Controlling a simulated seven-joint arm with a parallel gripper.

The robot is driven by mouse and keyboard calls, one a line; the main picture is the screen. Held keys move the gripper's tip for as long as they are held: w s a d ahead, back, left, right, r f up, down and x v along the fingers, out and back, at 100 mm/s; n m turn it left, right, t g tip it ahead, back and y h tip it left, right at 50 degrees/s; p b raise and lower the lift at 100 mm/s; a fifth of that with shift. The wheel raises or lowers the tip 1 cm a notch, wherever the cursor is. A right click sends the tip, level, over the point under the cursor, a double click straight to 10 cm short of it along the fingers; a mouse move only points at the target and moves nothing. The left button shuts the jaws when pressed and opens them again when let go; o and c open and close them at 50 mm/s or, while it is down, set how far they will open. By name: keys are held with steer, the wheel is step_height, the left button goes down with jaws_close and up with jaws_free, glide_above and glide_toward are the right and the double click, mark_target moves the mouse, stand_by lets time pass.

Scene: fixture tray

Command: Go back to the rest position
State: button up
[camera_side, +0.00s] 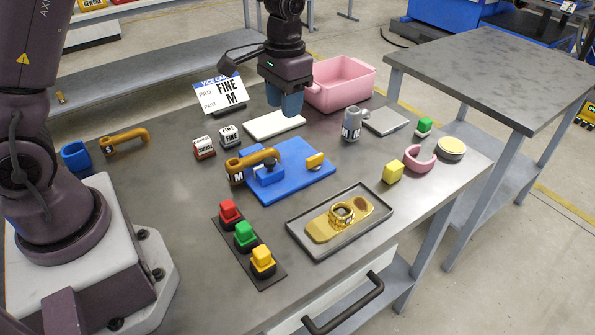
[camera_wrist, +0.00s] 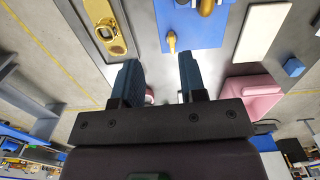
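My gripper (camera_side: 283,108) has two blue fingers pointing down and hangs above the back of the grey workbench (camera_side: 185,185), in front of the pink bin. In the wrist view my gripper (camera_wrist: 157,70) shows its fingers well apart with nothing held between them. Below and in front of it, a blue vice base (camera_side: 300,178) carries an ochre handle-shaped part marked M (camera_side: 258,160) and a small yellow-orange knob (camera_side: 315,160). The vice base also shows at the top of the wrist view (camera_wrist: 205,38). No rest-position marker is visible.
A pink bin (camera_side: 341,88), white plate (camera_side: 262,128), grey mug (camera_side: 351,127) and card (camera_side: 218,95) stand near my gripper. A tray (camera_side: 300,225) holds a gold part (camera_side: 322,229). A red-green-yellow button strip (camera_side: 230,249) lies in front. A second table (camera_side: 480,75) stands right.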

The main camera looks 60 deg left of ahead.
steer(key=s+d+r+t, duration=0.1)
steer(key=s+r+t, duration=0.2)
steer(key=s+r, duration=0.4)
steer(key=s+d+r+t, duration=0.2)
steer(key=s+r, duration=0.5)
steer(key=s, duration=0.6)
steer(key=shift+r+t, duration=0.25)
steer(key=shift+t, duration=0.25)
